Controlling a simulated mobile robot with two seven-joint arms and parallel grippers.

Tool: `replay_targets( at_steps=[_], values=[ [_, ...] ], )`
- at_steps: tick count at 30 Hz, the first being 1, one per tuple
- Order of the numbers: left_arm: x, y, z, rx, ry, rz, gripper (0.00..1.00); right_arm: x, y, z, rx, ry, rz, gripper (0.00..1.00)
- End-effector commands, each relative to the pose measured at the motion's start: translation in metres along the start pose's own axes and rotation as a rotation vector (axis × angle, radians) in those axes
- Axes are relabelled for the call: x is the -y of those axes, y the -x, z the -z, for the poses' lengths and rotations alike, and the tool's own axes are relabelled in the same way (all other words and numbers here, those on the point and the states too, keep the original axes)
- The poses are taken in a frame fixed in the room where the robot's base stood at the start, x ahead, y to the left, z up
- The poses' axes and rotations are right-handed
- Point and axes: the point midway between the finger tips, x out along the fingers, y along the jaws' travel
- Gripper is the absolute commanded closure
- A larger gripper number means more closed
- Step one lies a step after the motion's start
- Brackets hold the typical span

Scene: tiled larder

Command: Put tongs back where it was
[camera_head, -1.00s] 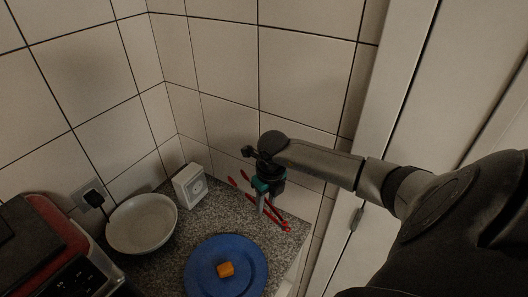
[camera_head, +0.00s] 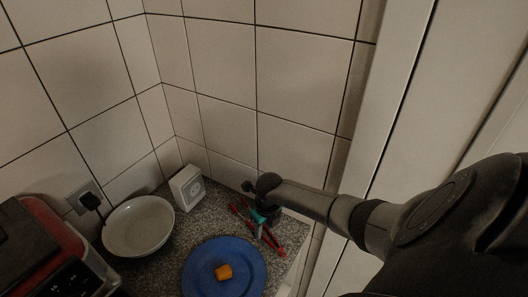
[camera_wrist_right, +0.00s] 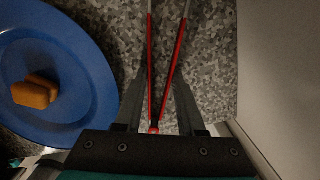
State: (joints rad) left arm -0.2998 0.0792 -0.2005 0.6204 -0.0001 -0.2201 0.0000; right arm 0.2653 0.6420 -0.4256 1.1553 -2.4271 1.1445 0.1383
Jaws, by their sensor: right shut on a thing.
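The tongs (camera_head: 280,252), red with grey metal ends, are at the right part of the speckled counter near the back wall. My right gripper (camera_head: 261,228) is shut on the tongs and points down. In the right wrist view the red arms of the tongs (camera_wrist_right: 174,77) run between the fingers of my right gripper (camera_wrist_right: 158,88), joining near its palm. The tongs are low over the counter; I cannot tell whether they touch it. The gripper hides part of the tongs in the head view. My left gripper is not in view.
A blue plate (camera_head: 205,265) with an orange piece of food (camera_head: 223,272) lies left of the tongs. A grey bowl (camera_head: 138,227), a white box (camera_head: 187,188) and a red-black appliance (camera_head: 45,240) stand further left. Tiled walls and a white panel (camera_head: 400,150) bound the corner.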

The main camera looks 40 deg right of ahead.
Motion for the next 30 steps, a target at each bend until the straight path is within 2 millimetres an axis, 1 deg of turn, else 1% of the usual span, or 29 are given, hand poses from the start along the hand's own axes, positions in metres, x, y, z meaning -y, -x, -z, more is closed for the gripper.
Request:
replay_targets(
  at_steps=[4, 7, 8, 15, 25, 30],
  values=[
    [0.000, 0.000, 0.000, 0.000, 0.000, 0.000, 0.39, 0.000, 0.001, -0.001, 0.002, 0.000, 0.000, 0.69],
    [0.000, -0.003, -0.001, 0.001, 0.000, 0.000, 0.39, 0.000, -0.002, 0.000, 0.001, 0.000, 0.001, 0.69],
    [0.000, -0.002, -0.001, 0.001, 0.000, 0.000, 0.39, 0.000, -0.002, 0.000, 0.000, 0.000, 0.001, 0.58],
    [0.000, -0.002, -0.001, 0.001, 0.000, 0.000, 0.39, 0.000, -0.001, 0.000, 0.000, 0.000, 0.000, 0.32],
    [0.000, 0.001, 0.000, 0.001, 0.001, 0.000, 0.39, 0.000, 0.002, 0.000, 0.000, -0.001, 0.000, 0.32],
    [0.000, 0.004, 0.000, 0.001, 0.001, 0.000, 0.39, 0.001, 0.017, -0.001, 0.002, 0.001, 0.002, 0.32]
  ],
)
